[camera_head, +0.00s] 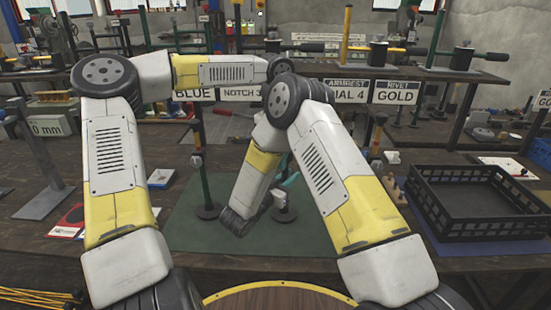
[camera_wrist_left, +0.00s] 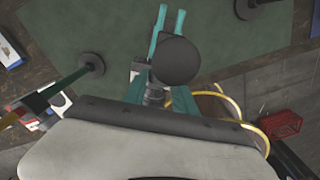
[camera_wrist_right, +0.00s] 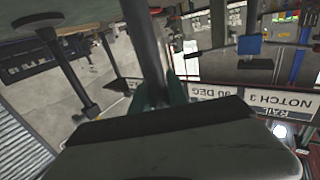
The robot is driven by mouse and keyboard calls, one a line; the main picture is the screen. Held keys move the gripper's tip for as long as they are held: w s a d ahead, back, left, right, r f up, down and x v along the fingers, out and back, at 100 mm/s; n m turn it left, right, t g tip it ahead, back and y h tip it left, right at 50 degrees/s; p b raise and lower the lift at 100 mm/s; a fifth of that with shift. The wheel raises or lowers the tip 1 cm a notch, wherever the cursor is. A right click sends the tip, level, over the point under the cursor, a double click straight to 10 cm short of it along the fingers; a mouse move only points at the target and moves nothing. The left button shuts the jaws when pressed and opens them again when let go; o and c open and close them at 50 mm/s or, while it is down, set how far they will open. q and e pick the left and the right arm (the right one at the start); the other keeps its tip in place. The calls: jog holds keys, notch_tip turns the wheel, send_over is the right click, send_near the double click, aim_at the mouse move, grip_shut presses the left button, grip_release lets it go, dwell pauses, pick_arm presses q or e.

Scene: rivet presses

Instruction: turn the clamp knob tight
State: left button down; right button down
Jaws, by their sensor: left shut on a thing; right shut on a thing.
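My right gripper (camera_head: 290,183) is low over the green mat in the head view, by a post with a dark round base (camera_head: 285,214). In the right wrist view its teal fingers (camera_wrist_right: 160,92) are shut on a dark post (camera_wrist_right: 149,45). My left gripper is hidden behind my right elbow in the head view. In the left wrist view its teal fingers (camera_wrist_left: 158,98) are shut on a small grey part, seemingly the clamp knob (camera_wrist_left: 153,95), largely covered. A dark round end (camera_wrist_left: 176,62) sits just past them. Teal prongs (camera_wrist_left: 170,20), seemingly my right fingers, show beyond it.
The green mat (camera_head: 190,240) has free room at left. A black crate (camera_head: 475,222) stands at right. Other posts with round bases (camera_head: 207,211) stand near. Signs (camera_head: 397,92) and a rack line the back. A red booklet (camera_head: 68,220) lies at left.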

pick_arm(q)
jog(key=shift+s+d+t+y, duration=0.1)
jog(key=shift+d+t+y, duration=0.1)
jog(key=shift+t+y, duration=0.5)
jog(key=shift+y, duration=0.4)
jog(key=c, duration=1)
grip_release()
jog(key=shift+r, duration=0.1)
jog(key=v, duration=1.1)
jog(key=shift+s+r, duration=0.2)
jog(key=shift+r, duration=0.15)
jog(key=shift+d, duration=0.1)
